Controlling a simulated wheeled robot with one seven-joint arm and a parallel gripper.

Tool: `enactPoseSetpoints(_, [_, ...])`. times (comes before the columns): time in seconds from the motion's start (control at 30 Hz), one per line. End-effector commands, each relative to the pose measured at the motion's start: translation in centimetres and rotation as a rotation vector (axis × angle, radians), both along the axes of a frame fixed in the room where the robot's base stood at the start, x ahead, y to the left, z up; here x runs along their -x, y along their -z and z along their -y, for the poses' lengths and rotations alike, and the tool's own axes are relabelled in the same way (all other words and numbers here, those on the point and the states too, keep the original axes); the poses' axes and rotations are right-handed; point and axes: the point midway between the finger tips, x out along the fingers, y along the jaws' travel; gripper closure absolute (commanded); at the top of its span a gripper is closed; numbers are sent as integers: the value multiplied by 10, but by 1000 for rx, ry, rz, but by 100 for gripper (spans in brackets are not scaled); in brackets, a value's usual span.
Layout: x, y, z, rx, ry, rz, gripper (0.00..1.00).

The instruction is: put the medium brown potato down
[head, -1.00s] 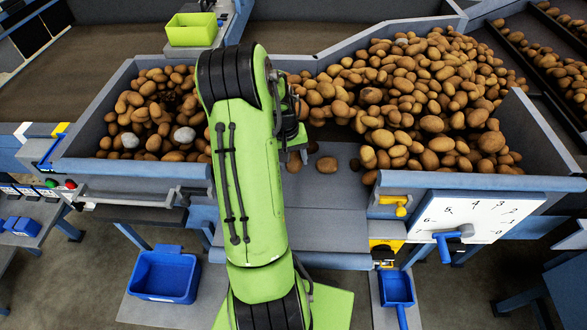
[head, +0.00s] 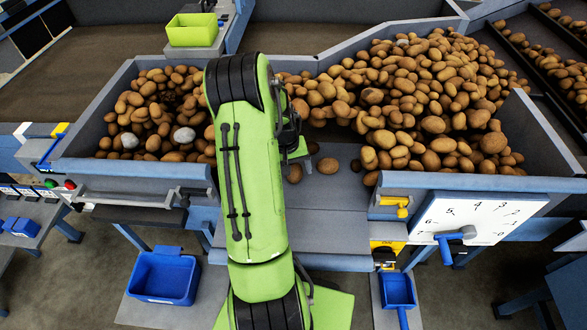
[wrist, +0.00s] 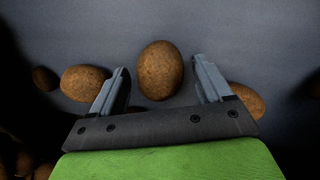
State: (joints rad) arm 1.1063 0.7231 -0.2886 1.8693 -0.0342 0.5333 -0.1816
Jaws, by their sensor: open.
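In the wrist view a brown potato (wrist: 160,70) lies on the grey surface, between and just beyond the two fingertips of my gripper (wrist: 162,78). The jaws are apart, with a gap between the potato and each finger. In the head view this looks like the potato (head: 294,173) on the grey chute (head: 310,225), close beside my green arm. My gripper is mostly hidden behind the arm there, with a part of it showing just above that potato.
Another potato (head: 328,165) lies close to its right. The left bin (head: 130,168) holds brown potatoes and pale lumps, and a large heap (head: 420,90) fills the right side. Blue trays (head: 163,277) stand below. The front of the chute is clear.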

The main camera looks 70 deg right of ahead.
Motion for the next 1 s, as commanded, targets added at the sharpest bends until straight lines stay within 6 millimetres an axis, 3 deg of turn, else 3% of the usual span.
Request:
enactPoseSetpoints(0.17, [-3,-21,0,6,-2,2,21])
enactPoseSetpoints(0.5, [-16,-106,-7,4,-2,1,21])
enactPoseSetpoints(0.63, [-17,-120,-8,2,0,1,21])
enactPoseSetpoints(0.9, [-18,-122,-9,0,-1,0,21])
enactPoseSetpoints(1.0, [-36,-134,-21,12,-42,24,21])
